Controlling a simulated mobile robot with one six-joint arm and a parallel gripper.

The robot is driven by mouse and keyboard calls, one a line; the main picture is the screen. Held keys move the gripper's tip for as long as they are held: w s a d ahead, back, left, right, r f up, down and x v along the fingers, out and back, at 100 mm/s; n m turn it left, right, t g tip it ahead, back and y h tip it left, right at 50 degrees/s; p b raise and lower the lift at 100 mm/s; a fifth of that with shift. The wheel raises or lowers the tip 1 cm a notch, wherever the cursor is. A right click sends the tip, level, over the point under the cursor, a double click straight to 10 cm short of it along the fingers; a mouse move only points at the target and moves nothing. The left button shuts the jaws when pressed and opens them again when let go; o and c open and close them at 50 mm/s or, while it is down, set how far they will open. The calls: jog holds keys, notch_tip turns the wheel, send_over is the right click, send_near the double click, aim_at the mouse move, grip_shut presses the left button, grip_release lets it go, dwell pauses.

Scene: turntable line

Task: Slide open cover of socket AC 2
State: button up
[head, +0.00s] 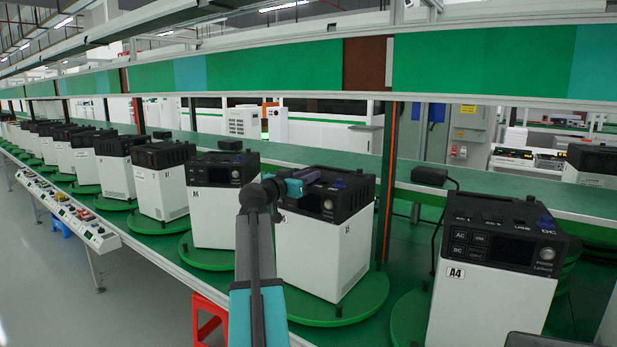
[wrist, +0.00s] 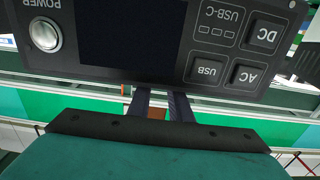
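The white power unit with a black top (head: 322,242) stands on a green round turntable in front of me. Its front panel (wrist: 130,40) fills the top of the wrist view upside down, with AC, DC, USB and USB-C markings. My gripper (head: 308,174) is at the unit's top in the head view. In the wrist view my gripper's two dark fingers (wrist: 165,98) stand apart with a gap between them. Their tips are hidden beyond the panel's edge, so contact cannot be told. The socket AC 2 cover cannot be made out; small blue parts show on the unit's top.
A similar unit (head: 492,297) marked A4 stands at the right, and a row of several more recedes left. A green shelf (head: 530,197) runs behind them. A red stool (head: 208,318) stands below the line, and button boxes (head: 70,212) line the left edge.

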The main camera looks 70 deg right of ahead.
grip_shut()
jog(key=shift+d, duration=0.1)
jog(key=shift+b+x, duration=0.75)
jog(key=shift+b, duration=0.1)
jog(key=shift+s+d+b, duration=0.1)
jog(key=shift+d+b, duration=0.3)
jog(key=shift+d, duration=0.1)
jog(key=shift+r, duration=0.1)
jog(key=o, duration=0.7)
grip_release()
jog(key=shift+s+d, duration=0.1)
jog(key=shift+d, duration=0.05)
jog(key=shift+o, duration=0.2)
